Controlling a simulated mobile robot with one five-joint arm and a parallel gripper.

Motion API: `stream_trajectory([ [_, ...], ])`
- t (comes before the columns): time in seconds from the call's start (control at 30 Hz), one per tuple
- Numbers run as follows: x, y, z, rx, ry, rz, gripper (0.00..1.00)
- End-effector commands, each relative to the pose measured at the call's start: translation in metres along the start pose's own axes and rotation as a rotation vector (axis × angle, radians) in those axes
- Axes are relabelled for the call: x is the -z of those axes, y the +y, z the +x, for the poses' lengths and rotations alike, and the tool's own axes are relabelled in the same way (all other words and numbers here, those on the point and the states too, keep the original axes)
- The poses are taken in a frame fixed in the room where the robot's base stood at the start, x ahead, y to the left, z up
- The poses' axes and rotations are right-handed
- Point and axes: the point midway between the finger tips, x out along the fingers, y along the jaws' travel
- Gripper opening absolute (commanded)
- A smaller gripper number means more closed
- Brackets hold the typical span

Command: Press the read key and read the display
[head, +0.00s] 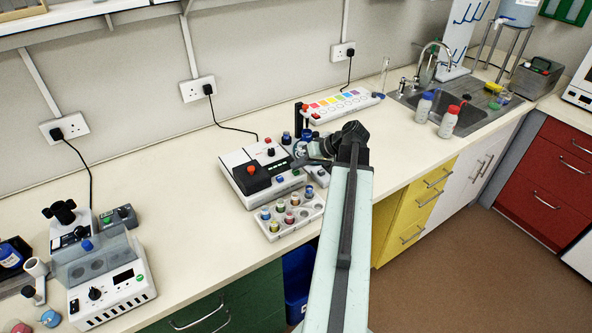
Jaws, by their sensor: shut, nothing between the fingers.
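A white and dark-grey bench instrument (238,160) stands on the worktop at the picture's centre. A black block with a red top (257,180) sits on its left part. Any reading on the display is too small to make out. My arm reaches in from the bottom and bends at a dark joint. My gripper (305,164) is shut and empty at the instrument's right side, partly hidden by my arm. I cannot tell whether it touches a key.
A white rack (272,235) of coloured-capped vials stands in front of the instrument. Several blue-capped vials stand close around my gripper. A colour-keyed strip (341,105) lies behind, and bottles (448,122) stand by the sink (466,118).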

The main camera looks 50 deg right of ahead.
Motion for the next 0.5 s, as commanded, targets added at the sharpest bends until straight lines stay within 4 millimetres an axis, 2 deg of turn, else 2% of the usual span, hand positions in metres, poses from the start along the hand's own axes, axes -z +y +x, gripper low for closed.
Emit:
stream_trajectory([
  [0.13, 0.0070, -0.0071, -0.0094, 0.000, 0.000, 0.000, 0.00],
  [0.5, 0.0080, -0.0080, -0.0106, 0.000, 0.000, 0.000, 0.00],
])
